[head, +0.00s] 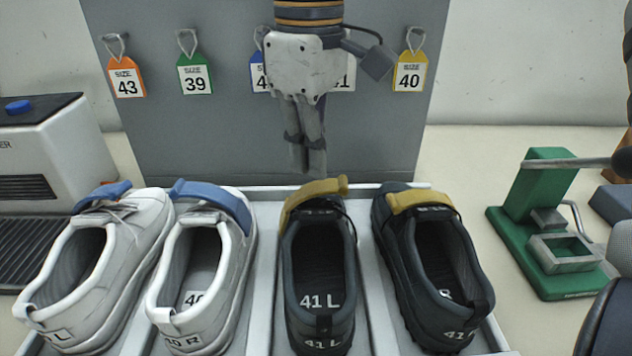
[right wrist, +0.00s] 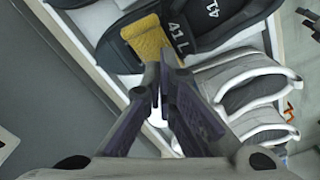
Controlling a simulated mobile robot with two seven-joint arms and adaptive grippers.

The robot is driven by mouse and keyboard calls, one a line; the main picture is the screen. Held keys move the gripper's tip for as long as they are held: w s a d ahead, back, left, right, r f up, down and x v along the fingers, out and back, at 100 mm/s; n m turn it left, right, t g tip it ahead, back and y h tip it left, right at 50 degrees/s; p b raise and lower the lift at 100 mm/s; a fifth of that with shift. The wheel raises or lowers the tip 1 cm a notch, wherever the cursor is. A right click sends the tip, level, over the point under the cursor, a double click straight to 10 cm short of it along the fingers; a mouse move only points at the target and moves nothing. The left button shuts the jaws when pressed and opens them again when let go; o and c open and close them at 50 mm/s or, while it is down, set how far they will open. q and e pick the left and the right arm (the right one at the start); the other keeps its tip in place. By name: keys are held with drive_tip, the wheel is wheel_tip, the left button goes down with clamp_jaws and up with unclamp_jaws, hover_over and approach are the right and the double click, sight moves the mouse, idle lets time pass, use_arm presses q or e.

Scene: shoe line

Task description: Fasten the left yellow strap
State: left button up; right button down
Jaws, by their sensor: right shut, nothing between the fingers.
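The left yellow strap (head: 318,190) runs over the top of the dark shoe marked 41 L (head: 318,326). Its right end sticks up at the shoe's far right side, and I cannot tell whether it touches the shoe. My right gripper (head: 307,170) points down just behind this shoe's toe, close to the strap, with its fingers together and empty. In the right wrist view the yellow strap (right wrist: 149,42) shows just beyond the fingertips. The other yellow strap (head: 420,200) lies across the dark 41 R shoe (head: 465,290). My left gripper is not in view.
The shoes stand in a white tray (head: 375,305) with dividers. Two white shoes with blue straps (head: 215,197) stand to the left. A grey board (head: 225,140) with size tags rises behind. A green fixture (head: 545,185) stands on the right and a white machine (head: 45,150) on the left.

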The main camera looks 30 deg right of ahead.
sight(311, 187)
drive_tip(key=shift+f, duration=1.55)
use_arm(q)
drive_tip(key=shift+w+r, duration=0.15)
use_arm(e)
drive_tip(key=shift+r, duration=0.4)
wheel_tip(311, 187, up, 2)
drive_tip(key=shift+r+p, duration=0.2)
drive_tip(key=shift+p, duration=0.35)
wheel_tip(311, 187, up, 5)
drive_tip(key=shift+f, duration=0.1)
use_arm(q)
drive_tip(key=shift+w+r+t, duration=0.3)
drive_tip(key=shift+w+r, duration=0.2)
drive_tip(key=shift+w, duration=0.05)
use_arm(e)
drive_tip(key=shift+r, duration=0.5)
